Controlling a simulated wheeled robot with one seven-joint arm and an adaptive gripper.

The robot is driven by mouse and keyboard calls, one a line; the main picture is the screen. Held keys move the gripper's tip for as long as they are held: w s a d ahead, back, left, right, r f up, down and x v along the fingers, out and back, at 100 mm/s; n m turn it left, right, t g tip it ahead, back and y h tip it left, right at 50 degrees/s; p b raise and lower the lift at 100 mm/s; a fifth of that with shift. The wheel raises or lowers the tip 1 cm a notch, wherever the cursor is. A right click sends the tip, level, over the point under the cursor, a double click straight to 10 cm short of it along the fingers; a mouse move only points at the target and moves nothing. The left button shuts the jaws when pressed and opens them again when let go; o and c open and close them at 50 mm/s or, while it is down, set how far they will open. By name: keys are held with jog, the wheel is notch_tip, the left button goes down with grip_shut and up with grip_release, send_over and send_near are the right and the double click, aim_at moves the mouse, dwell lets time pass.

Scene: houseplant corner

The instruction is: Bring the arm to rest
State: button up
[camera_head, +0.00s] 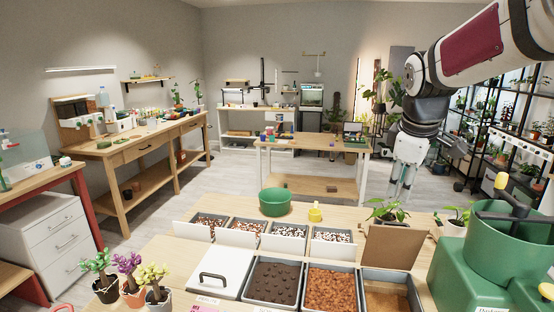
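My arm comes in from the upper right. My gripper (399,192) hangs from it with its fingers pointing down, above the back right part of the near table (155,250). The fingers look parallel with a narrow gap between them, and I see nothing held. A potted plant (388,211) stands on the table below the fingertips, apart from them as far as I can tell.
The near table holds a green bowl (275,202), a yellow cup (315,212), several bins such as the dark soil bin (273,283), a raised brown lid (392,246) and small plants at left. A large green machine (470,272) stands at right. Floor shows behind.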

jog(key=s+a+f+m, duration=0.1)
jog(key=s+a+m, duration=0.1)
jog(key=s, duration=0.7)
jog(key=s+a+f+m+y, duration=0.1)
jog(key=s+a+m, duration=0.2)
jog(key=s, duration=0.6)
jog(key=s+a+f+m+t, duration=0.1)
jog(key=s+m, duration=0.4)
jog(key=s, duration=0.5)
jog(key=shift+a+y, duration=0.3)
jog(key=shift+a, duration=0.5)
